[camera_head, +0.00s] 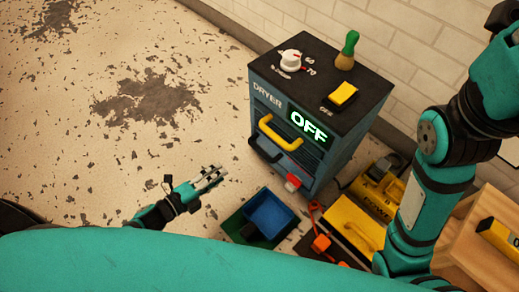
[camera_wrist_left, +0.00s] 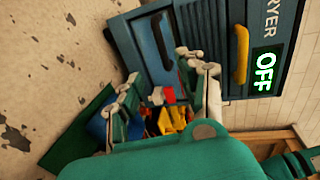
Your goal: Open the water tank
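The dryer (camera_head: 309,112) is a dark blue cabinet with a lit green OFF sign (camera_head: 309,129). A yellow handle (camera_head: 280,135) is on its front, with a black handle (camera_head: 264,149) below it. No part is labelled as a water tank. In the left wrist view the black handle (camera_wrist_left: 161,42) is ahead of my gripper and the yellow handle (camera_wrist_left: 240,55) is further right. My left gripper (camera_head: 209,178) is left of the dryer, apart from both handles. In the wrist view its fingers (camera_wrist_left: 162,84) are spread and empty. My right gripper is out of view.
A red-and-white fitting (camera_head: 292,183) is low on the dryer. A blue bin (camera_head: 270,214) on a green base stands in front. Yellow equipment (camera_head: 352,228) and a wooden box (camera_head: 485,240) are at right. A white knob (camera_head: 290,58), brush (camera_head: 347,50) and yellow switch (camera_head: 343,94) are on top. Floor at left is clear.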

